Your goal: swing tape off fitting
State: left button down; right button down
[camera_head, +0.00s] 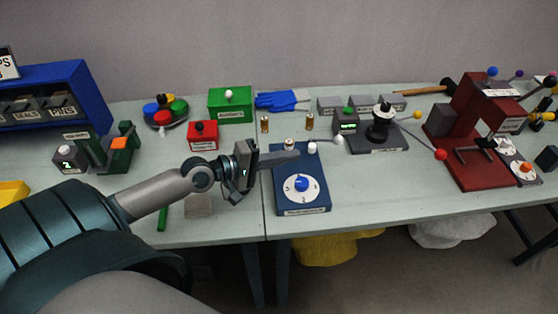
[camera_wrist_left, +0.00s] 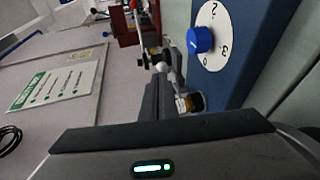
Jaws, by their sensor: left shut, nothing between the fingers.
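The blue unit (camera_head: 316,195) stands on the bench with a white dial and blue knob (camera_head: 301,184); the knob also shows in the left wrist view (camera_wrist_left: 200,40). Small white-topped fittings (camera_head: 312,148) sit at its back edge, and a brass-coloured fitting (camera_wrist_left: 190,102) shows beside my fingers in the left wrist view. My left gripper (camera_head: 297,155) is shut and empty, its fingers pointing right across the back of the blue unit, close to the fittings. I cannot tell whether they touch. I cannot pick out a tape clearly. My right gripper is not in view.
A black-topped device (camera_head: 381,125) with coloured ball levers stands to the right, then a dark red stand (camera_head: 470,140). Behind are two brass cylinders (camera_head: 265,125), a green box (camera_head: 231,105) and a red box (camera_head: 203,136). The bench right of the blue unit is clear.

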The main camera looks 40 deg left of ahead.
pick_arm(q)
jog(key=shift+v, duration=1.25)
